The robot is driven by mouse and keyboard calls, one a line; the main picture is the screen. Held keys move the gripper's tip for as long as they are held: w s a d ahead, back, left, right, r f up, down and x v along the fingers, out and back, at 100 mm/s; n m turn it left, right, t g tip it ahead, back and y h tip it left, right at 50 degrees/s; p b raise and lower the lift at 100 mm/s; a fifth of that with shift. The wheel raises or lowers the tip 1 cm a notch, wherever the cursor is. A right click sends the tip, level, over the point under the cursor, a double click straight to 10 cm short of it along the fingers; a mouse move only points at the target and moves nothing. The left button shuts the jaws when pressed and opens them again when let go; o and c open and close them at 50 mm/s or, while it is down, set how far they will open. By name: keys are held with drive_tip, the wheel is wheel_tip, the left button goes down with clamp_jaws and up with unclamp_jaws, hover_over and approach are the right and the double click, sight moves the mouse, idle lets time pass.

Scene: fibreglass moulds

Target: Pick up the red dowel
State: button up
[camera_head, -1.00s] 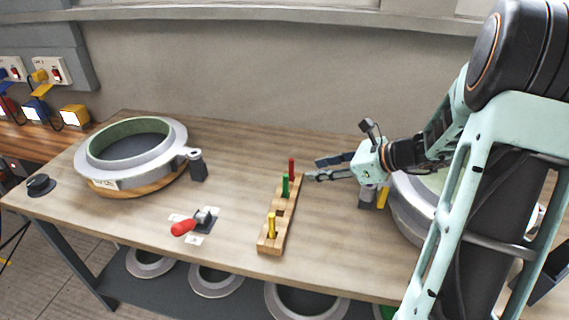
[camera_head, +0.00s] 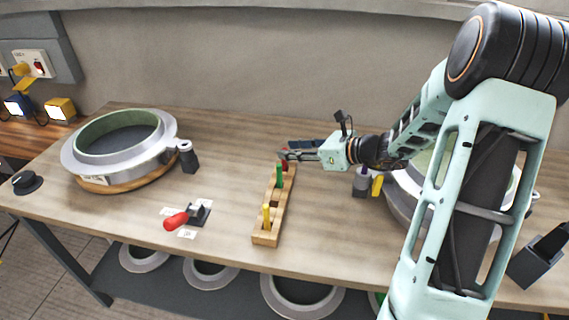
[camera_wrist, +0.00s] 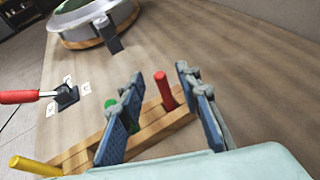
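The red dowel (camera_wrist: 164,90) stands upright in the far end of a wooden block (camera_wrist: 82,156). In the wrist view it shows between the two fingers of my gripper (camera_wrist: 160,73), which are spread apart with visible gaps on both sides. A green dowel (camera_wrist: 110,108) is partly hidden behind the left finger, and a yellow dowel (camera_wrist: 35,166) stands at the near end of the block.
A round mould (camera_head: 78,160) on a wooden base sits at the left of the table (camera_head: 225,160). A red-handled clamp (camera_head: 176,221) is left of the block. Another mould is partly hidden behind my arm at right. The table behind the block is clear.

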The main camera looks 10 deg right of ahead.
drive_tip(key=x, duration=0.3)
drive_tip(key=shift+s, duration=0.1)
clamp_jaws()
